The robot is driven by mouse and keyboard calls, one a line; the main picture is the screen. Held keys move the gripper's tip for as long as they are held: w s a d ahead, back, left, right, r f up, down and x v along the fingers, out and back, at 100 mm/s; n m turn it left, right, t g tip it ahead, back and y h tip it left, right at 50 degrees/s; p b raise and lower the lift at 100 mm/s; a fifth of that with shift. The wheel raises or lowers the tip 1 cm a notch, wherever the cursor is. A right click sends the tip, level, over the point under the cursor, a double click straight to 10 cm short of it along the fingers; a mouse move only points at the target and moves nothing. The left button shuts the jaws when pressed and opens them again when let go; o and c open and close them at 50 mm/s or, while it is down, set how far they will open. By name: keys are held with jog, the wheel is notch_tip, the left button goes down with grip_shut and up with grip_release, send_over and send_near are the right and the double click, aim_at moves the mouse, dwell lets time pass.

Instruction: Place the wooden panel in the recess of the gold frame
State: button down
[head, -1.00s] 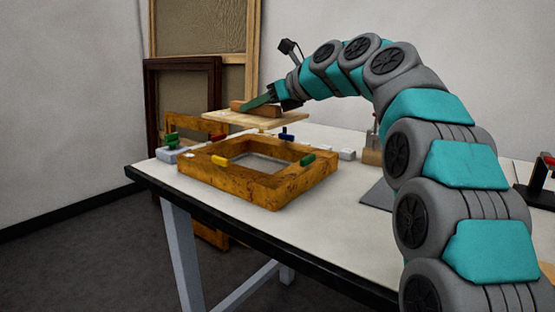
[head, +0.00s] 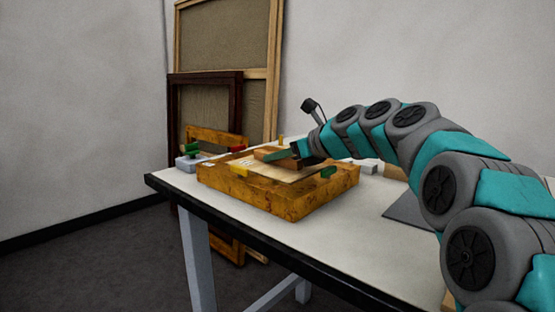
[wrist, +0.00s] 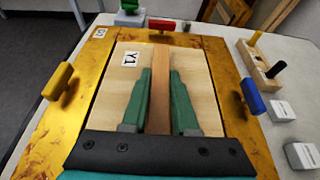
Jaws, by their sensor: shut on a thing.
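The wooden panel (head: 292,172) is pale, with a raised wooden bar (wrist: 160,100) along its middle and a "Y1" label. The gold frame (head: 285,198) lies flat on the table. In the wrist view the panel (wrist: 120,90) lies within the opening of the gold frame (wrist: 52,125). I cannot tell whether it sits fully down. My gripper (wrist: 160,76) is shut on the bar, with a green finger on each side; in the head view it reaches in from the right. A yellow tab (wrist: 58,80), red tab (wrist: 161,24) and blue tab (wrist: 252,96) stand on the rim.
A grey block with a green top (head: 192,158) stands behind the frame's left corner. A wooden holder with pegs (wrist: 262,68) and small white blocks (wrist: 281,110) are right of the frame in the wrist view. The table front (head: 330,235) is clear.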

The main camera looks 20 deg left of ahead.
jog(key=shift+f+p, duration=0.3)
jog(key=shift+f, duration=0.35)
jog(key=c, duration=0.7)
grip_release()
jog(key=shift+r+b, duration=0.3)
jog(key=shift+r, duration=0.2)
jog(key=v, duration=1.2)
jog(key=shift+r, duration=0.1)
